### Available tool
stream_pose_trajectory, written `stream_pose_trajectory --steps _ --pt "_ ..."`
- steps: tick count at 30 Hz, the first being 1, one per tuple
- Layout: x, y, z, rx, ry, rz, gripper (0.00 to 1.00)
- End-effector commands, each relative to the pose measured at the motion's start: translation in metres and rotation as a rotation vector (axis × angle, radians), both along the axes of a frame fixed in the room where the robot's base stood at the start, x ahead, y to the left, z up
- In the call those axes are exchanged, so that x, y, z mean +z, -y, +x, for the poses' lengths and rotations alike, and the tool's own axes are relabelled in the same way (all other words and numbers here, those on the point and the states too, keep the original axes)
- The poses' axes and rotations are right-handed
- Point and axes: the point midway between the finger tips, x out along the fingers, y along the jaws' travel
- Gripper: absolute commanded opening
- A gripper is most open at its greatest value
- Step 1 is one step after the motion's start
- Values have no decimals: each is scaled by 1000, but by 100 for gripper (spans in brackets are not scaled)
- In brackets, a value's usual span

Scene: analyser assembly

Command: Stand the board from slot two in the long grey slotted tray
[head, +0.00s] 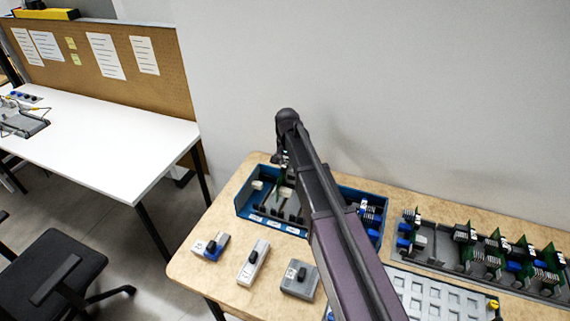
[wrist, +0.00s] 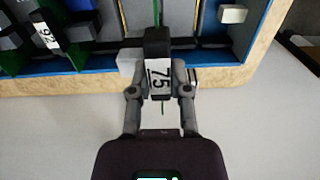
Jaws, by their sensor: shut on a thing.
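My gripper (wrist: 160,80) is shut on a board in the wrist view. The board (wrist: 157,18) shows as a thin green edge with a black block and a white label reading 75 between the fingers. It is over the blue case (head: 268,225); I cannot tell whether it still sits in a slot. In the head view my arm hides much of the case, and the gripper end is above its back left part. The long grey slotted tray (head: 441,243) lies at the right, with several green boards standing in it.
Several small grey modules (head: 253,263) lie at the table's front left. A light grey tray with square pockets (head: 432,296) is in front of the long tray. Another board with a label reading 92 (wrist: 46,36) stands in the case. A wall is behind the table.

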Motion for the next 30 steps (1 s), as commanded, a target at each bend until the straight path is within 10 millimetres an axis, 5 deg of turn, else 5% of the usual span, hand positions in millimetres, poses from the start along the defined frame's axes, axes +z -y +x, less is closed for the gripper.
stream_pose_trajectory --steps 30 --pt "-11 0 0 0 0 0 0"
